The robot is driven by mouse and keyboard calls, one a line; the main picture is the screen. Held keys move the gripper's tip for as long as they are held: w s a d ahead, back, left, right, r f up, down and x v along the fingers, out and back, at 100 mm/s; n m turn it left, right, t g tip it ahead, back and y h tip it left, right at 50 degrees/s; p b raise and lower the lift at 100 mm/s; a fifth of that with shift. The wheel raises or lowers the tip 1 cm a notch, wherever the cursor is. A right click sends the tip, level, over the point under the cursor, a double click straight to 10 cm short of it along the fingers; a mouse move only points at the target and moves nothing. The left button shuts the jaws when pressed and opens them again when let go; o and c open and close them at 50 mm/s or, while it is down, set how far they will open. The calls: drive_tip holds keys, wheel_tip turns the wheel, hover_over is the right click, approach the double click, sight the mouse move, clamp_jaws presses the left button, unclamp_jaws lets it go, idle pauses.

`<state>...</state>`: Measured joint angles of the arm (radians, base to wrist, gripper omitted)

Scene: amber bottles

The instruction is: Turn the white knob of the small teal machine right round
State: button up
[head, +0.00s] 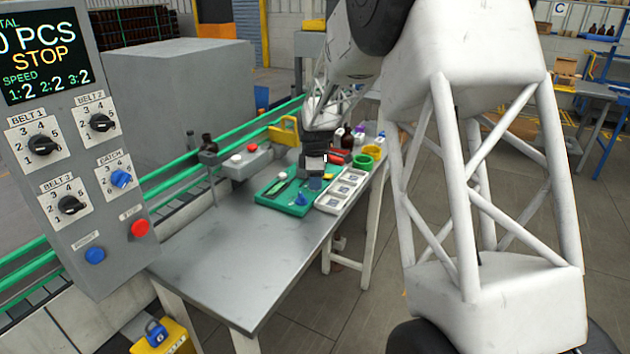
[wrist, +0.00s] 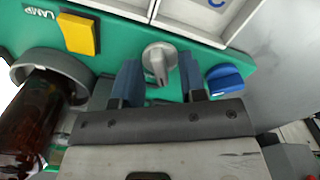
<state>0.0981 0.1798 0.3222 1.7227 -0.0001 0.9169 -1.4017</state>
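The small teal machine (wrist: 108,62) fills the upper part of the wrist view. Its white knob (wrist: 158,52) is round with a raised grip bar pointing toward the bottom of the picture. My gripper (wrist: 160,72) is open, with one blue finger on each side of the knob and a visible gap to it on both sides. In the head view my gripper (head: 315,178) hangs down over the teal machine (head: 270,199), and the white knob cannot be made out there.
In the wrist view, a yellow switch (wrist: 78,34) marked LAMP and a blue knob (wrist: 224,78) flank the white knob. An amber bottle (wrist: 28,118) stands close on the left. A white tray (head: 328,203) adjoins the machine. The near table (head: 235,255) is clear.

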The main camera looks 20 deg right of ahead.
clamp_jaws()
drive_tip(key=shift+m, duration=0.4)
drive_tip(key=m, duration=0.8)
drive_tip(key=shift+m, duration=0.3)
drive_tip(key=m, duration=0.4)
drive_tip(key=shift+a+m, duration=0.1)
drive_tip(key=shift+m, duration=0.2)
drive_tip(key=m, duration=0.5)
